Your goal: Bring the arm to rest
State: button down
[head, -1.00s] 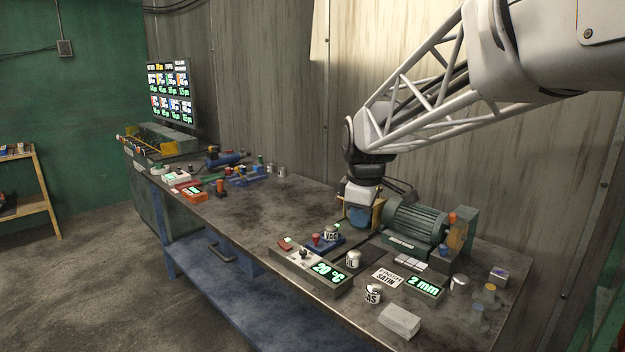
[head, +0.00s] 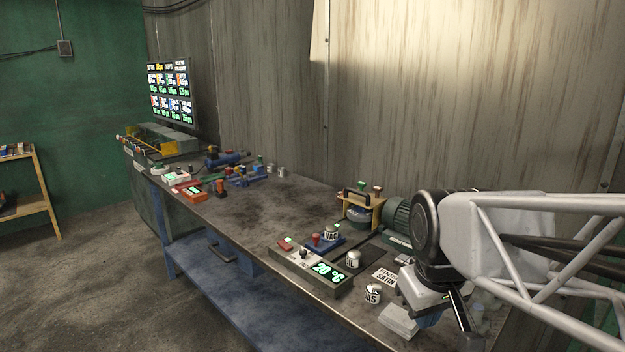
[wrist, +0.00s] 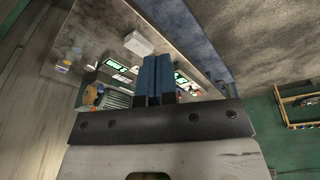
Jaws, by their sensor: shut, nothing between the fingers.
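My gripper (wrist: 156,80) shows in the wrist view as two blue fingers side by side, shut with nothing between them. In the head view my arm reaches in from the right, and my wrist hangs over the near right end of the workbench (head: 245,205).
A green motor (head: 397,220) and a yellow-framed unit (head: 362,209) stand by the wall, the motor partly hidden by my arm. The middle of the bench is mostly clear.

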jog(key=s+d+f+m, duration=0.1)
jog(key=s+f+m, duration=0.2)
jog(key=s, duration=0.4)
jog(key=shift+s+f, duration=0.25)
jog(key=shift+f, duration=0.05)
jog(key=shift+d, duration=0.1)
dwell(0.6)
